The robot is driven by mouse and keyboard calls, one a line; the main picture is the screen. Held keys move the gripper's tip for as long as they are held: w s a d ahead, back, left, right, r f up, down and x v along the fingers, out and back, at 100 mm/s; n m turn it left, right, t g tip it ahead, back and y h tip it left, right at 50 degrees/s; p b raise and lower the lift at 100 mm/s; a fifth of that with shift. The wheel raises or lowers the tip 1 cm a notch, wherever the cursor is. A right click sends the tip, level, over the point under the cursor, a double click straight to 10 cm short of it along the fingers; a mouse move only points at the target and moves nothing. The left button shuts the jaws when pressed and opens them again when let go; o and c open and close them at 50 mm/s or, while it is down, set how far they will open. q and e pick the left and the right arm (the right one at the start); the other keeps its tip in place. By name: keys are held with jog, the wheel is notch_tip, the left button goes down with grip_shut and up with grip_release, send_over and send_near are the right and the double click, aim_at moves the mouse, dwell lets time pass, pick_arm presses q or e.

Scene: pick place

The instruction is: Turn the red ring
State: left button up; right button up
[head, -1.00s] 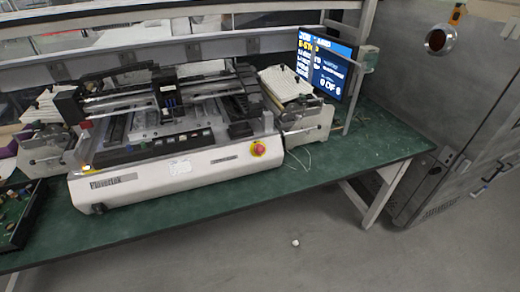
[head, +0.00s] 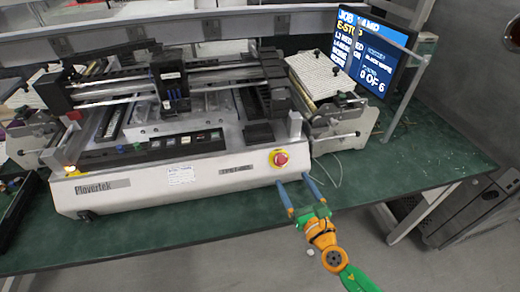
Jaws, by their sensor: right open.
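The red ring shows as a round red knob (head: 280,159) on a yellow base, on the front right of the white Plovertek machine (head: 150,186). My right gripper (head: 294,181) is open and empty, with its two blue fingers pointing up toward the knob. In the picture the fingertips lie a little below and to the right of the knob, apart from it. My left gripper is not in view.
The machine stands on a green bench (head: 420,180). A feeder unit with a stack of white sheets (head: 318,76) is right of it, with thin cables hanging near the gripper. A monitor (head: 372,50) shows a job screen. The bench's front strip is clear.

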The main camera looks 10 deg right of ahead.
aim_at(281, 162)
jog(key=shift+w+a+r+n+t, duration=0.15)
jog(key=shift+w+a+r+n, duration=0.2)
jog(key=shift+w+r, duration=0.15)
jog(key=shift+w+a+r+n+t, duration=0.2)
jog(key=shift+w+r+n, duration=0.15)
jog(key=shift+r, duration=0.25)
jog(key=w, duration=0.4)
jog(key=shift+w+a+f, duration=0.15)
jog(key=shift+w+a, duration=0.15)
jog(key=shift+w, duration=0.1)
jog(key=shift+s, duration=0.15)
jog(key=shift+c, duration=0.9)
grip_shut()
jog(key=shift+m, duration=0.5)
jog(key=m+h, duration=0.3)
jog(key=m, duration=0.2)
jog(key=shift+a+h, duration=0.2)
jog(key=shift+h, duration=0.2)
jog(key=shift+a+m+g+h, duration=0.1)
jog(key=shift+m+g+h, duration=0.3)
jog(key=shift+m+h, duration=0.8)
jog(key=shift+a+m+g+h, duration=0.1)
jog(key=shift+m+g+h, duration=0.45)
jog(key=shift+m, duration=1.05)
jog(key=shift+h+b, duration=0.25)
jog(key=shift+b, duration=0.05)
